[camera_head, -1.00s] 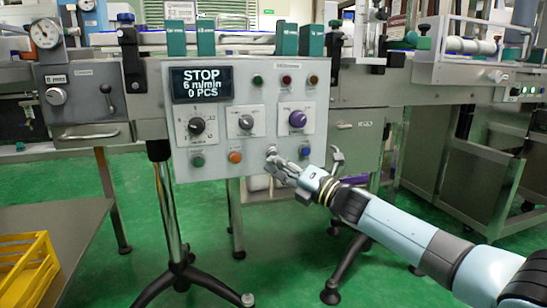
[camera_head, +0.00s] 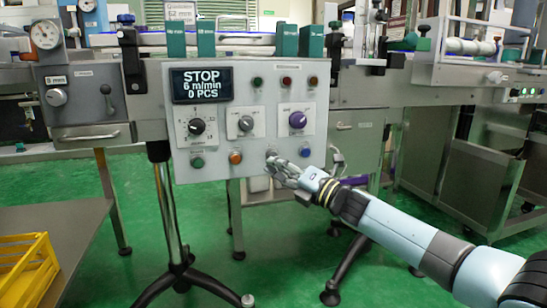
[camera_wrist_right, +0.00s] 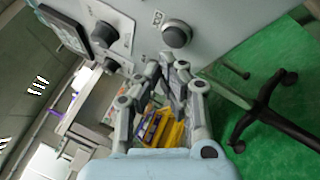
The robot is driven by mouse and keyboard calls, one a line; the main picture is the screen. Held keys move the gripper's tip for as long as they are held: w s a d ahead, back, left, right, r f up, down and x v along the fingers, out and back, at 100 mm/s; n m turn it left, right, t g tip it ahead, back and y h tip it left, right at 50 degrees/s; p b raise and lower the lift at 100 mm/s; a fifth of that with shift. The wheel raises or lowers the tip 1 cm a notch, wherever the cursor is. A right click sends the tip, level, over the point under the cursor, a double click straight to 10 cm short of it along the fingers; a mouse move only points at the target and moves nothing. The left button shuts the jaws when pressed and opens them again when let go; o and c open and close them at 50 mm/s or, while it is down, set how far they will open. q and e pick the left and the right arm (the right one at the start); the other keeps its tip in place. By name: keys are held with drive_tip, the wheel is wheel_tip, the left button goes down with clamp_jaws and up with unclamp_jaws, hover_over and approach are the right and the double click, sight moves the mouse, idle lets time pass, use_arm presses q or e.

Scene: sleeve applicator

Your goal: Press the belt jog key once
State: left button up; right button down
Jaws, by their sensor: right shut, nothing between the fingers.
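The grey control panel (camera_head: 245,112) faces me, with a screen (camera_head: 201,84) reading STOP, 6 m/min, 0 PCS. Its bottom row shows a green button (camera_head: 197,162), an orange button (camera_head: 236,157) and a blue button (camera_head: 305,151). My right gripper (camera_head: 272,160) is shut and empty, its tips at the bottom row between orange and blue, covering most of that spot. In the right wrist view a dark round control (camera_wrist_right: 177,34) lies beyond my shut fingertips (camera_wrist_right: 165,68). My left gripper is out of view.
A yellow crate (camera_head: 28,266) sits on a steel table (camera_head: 75,232) at lower left. Green floor lies below the panel.

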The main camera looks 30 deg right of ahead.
drive_tip(key=shift+w+d, duration=0.1)
drive_tip(key=shift+w, duration=0.3)
drive_tip(key=shift+w+d+b, duration=0.1)
drive_tip(key=shift+w+b, duration=0.3)
idle(0.7)
drive_tip(key=shift+s, duration=0.1)
drive_tip(key=shift+s+a+p, duration=0.2)
drive_tip(key=shift+s+p, duration=0.15)
drive_tip(key=shift+s, duration=0.35)
drive_tip(key=s+p, duration=0.1)
drive_tip(key=s, duration=0.1)
drive_tip(key=s+a+p, duration=0.1)
drive_tip(key=s, duration=0.2)
drive_tip(key=shift+a, duration=0.1)
